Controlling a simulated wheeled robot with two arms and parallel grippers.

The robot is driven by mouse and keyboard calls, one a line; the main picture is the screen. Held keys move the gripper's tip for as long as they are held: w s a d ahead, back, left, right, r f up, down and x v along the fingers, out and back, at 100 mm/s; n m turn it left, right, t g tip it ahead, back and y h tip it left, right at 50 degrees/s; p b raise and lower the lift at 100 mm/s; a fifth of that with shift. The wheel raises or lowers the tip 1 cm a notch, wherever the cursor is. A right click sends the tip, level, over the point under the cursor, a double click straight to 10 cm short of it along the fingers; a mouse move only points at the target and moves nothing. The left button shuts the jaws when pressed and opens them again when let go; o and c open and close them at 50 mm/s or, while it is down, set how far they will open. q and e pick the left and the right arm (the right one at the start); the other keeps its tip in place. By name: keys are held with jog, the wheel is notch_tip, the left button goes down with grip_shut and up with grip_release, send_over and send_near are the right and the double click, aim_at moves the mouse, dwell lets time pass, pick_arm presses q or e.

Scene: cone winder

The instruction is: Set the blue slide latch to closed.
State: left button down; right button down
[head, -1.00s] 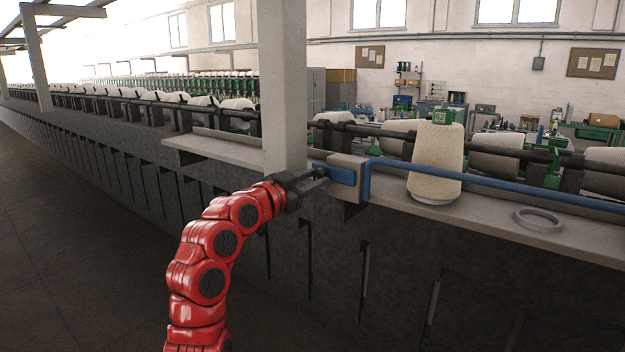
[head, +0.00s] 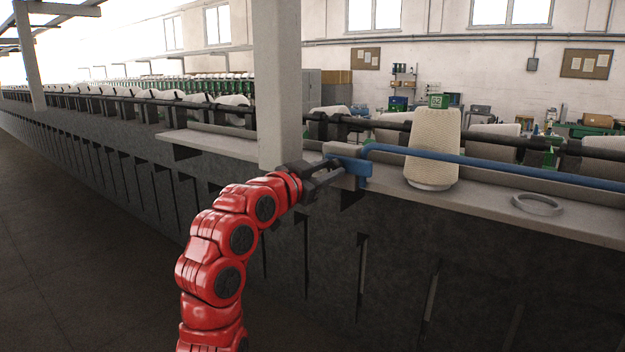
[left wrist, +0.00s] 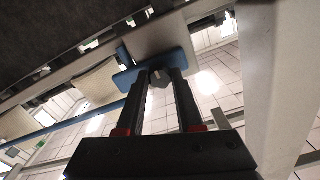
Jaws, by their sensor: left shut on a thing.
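The blue slide latch (head: 362,172) is at the grey block (head: 329,149) on the front of the machine ledge. Its blue part shows at the block's right side and beyond my fingertips. My left gripper (head: 336,172) reaches it from the left, in front of the block. In the left wrist view the blue latch (left wrist: 178,57) lies across the fingertips. My left gripper (left wrist: 161,76) is shut on a small grey knob (left wrist: 159,79) at the latch, and the fingers hide part of it. My right gripper is out of view.
A blue rail (head: 480,162) runs right from the latch, passing behind a cream yarn cone (head: 433,148) on the ledge (head: 480,205). A grey ring (head: 537,204) lies farther right. A grey post (head: 277,80) stands just left of the block. The floor at left is clear.

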pick_arm(q)
jog(key=shift+d+f, duration=0.1)
jog(key=shift+d, duration=0.05)
jog(key=c, duration=0.8)
grip_release()
jog(key=shift+s, duration=0.15)
jog(key=shift+o, duration=1.3)
jog(key=shift+s+d, duration=0.1)
jog(key=shift+d, duration=0.05)
jog(key=b+v, duration=0.3)
jog(key=v, duration=1.4)
jog(key=shift+a+b, duration=0.2)
jog(key=shift+b, duration=0.2)
